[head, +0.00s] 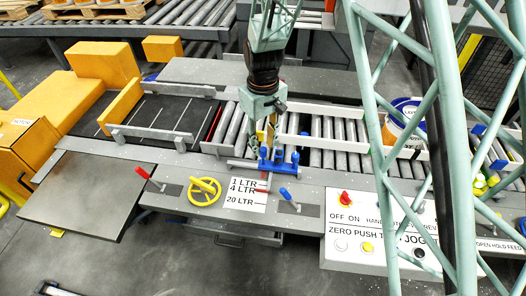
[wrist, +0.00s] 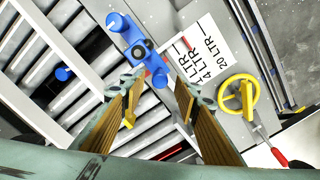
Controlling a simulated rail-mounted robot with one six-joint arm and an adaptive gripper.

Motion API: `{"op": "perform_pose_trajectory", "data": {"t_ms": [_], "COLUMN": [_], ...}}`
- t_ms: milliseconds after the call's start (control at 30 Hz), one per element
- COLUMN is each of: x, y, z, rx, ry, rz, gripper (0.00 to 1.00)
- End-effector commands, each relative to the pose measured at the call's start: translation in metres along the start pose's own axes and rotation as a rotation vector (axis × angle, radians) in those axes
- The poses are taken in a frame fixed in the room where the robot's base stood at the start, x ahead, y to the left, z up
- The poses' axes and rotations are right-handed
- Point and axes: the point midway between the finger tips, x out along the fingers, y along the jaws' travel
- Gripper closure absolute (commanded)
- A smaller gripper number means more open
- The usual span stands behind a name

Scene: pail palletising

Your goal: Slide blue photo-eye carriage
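The blue photo-eye carriage (head: 279,165) sits at the near side rail of the roller conveyor, just above the white scale label (head: 246,194) marked 1, 4 and 20 LTR. In the wrist view the carriage (wrist: 128,36) has rounded blue knobs and a dark round centre. My gripper (head: 266,143) is pointed down over the rail, close to the carriage. In the wrist view its two fingers (wrist: 157,88) are apart, with the lower part of the carriage near the gap between their tips. I cannot tell whether they touch it. The label (wrist: 203,52) lies beyond the right finger.
A yellow handwheel (head: 204,191), a red-handled lever (head: 143,173) and a blue-handled lever (head: 287,197) stand on the near panel. A white button panel (head: 352,247) is to the right. A pail (head: 402,124) stands on the rollers behind my green lattice structure.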

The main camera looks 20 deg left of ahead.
Motion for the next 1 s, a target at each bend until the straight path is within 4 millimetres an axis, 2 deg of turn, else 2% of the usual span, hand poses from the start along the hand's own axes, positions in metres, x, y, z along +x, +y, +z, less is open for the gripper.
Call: {"op": "perform_pose_trajectory", "data": {"t_ms": [200,400,833,1000], "x": [0.024,0.036,0.041,0.041], "y": [0.000,0.000,0.000,0.000], "z": [0.000,0.000,0.000,0.000], "rx": [0.000,0.000,0.000,0.000], "ry": [-0.001,0.001,0.001,0.001], "rz": [0.000,0.000,0.000,0.000], "gripper": [0.71,0.71,0.71,0.84]}}
